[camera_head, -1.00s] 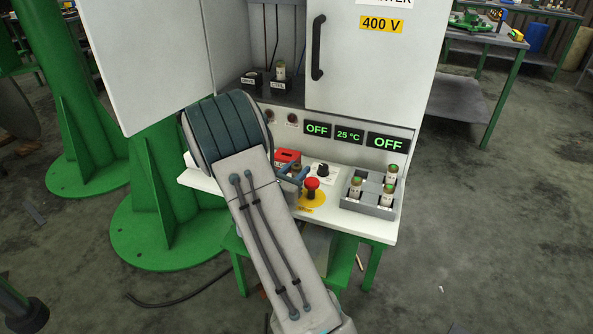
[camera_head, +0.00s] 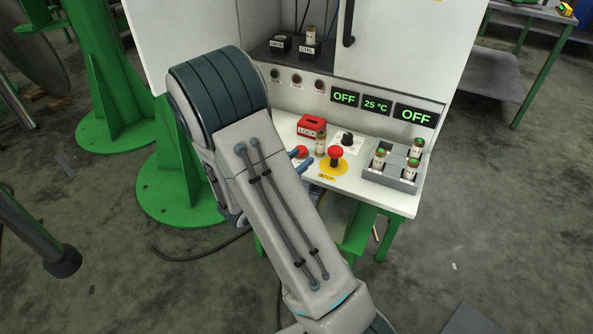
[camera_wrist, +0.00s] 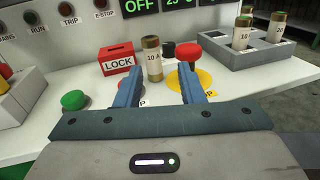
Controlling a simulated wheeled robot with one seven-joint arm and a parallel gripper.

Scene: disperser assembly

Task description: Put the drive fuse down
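A fuse marked 10 A (camera_wrist: 152,60) stands upright on the white worktop beside the red LOCK box (camera_wrist: 119,58). It also shows in the head view (camera_head: 320,145). My gripper (camera_wrist: 160,75) is open, its two blue fingers spread apart. In the wrist view the fuse appears in the gap between the fingertips, nearer the left one, with no visible grip on it. Whether its base lies just beyond the tips is hard to tell. In the head view my arm hides most of the gripper.
A red mushroom button (camera_head: 336,152) on a yellow plate and a black knob (camera_head: 347,139) are close by. A grey tray (camera_head: 376,176) holds several fuses at right. Above, the CTRL holder (camera_head: 308,51) bears a fuse; the holder to its left (camera_head: 280,45) looks empty. Displays read OFF.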

